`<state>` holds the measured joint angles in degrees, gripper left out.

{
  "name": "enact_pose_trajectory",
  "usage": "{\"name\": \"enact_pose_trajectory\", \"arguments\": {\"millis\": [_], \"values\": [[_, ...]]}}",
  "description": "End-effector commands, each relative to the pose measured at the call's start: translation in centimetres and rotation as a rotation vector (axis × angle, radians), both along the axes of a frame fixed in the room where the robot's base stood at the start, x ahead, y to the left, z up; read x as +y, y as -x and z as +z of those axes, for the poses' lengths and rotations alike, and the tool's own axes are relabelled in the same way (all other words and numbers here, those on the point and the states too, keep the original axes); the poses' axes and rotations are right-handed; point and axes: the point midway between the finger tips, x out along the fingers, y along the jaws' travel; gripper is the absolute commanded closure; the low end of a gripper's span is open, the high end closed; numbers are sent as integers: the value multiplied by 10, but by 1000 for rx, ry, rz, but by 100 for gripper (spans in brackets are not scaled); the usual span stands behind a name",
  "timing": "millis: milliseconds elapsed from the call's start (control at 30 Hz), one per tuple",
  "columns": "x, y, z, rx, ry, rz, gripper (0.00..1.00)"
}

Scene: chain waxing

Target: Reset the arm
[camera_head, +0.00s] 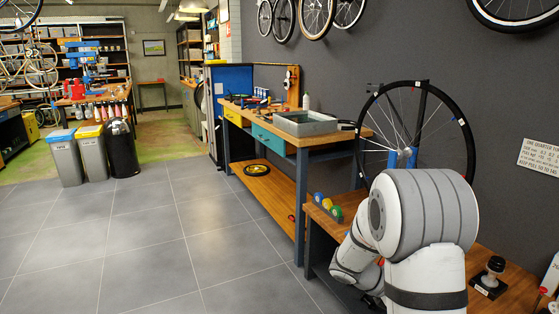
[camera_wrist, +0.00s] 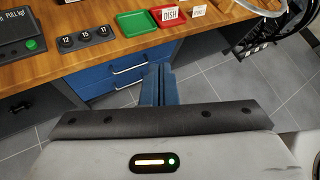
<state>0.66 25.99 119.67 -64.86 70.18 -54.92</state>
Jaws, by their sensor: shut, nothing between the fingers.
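In the head view my arm is folded at the lower right, over the near bench (camera_head: 510,290), and my gripper cannot be made out there.
In the wrist view a green tray (camera_wrist: 137,24), a red dish (camera_wrist: 168,18) and a black block marked 12, 15, 17 (camera_wrist: 84,38) lie on the bench. The head view shows a wheel (camera_head: 443,95) on a stand behind my arm.

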Motion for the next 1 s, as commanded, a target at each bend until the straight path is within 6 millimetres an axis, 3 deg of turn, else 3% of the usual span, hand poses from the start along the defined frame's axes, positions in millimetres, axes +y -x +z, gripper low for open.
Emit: {"name": "enact_pose_trajectory", "arguments": {"millis": [33, 100, 400, 600, 800, 1000], "values": [[7, 14, 28, -90, -42, -67, 100], [19, 33, 49, -214, -105, -176, 100], [82, 107, 128, -704, -379, -679, 100], [129, 145, 175, -971, -570, -1050, 100], [165, 168, 206, -1126, -721, -1362, 100], [178, 175, 216, -1171, -780, -1496, 100]]}}
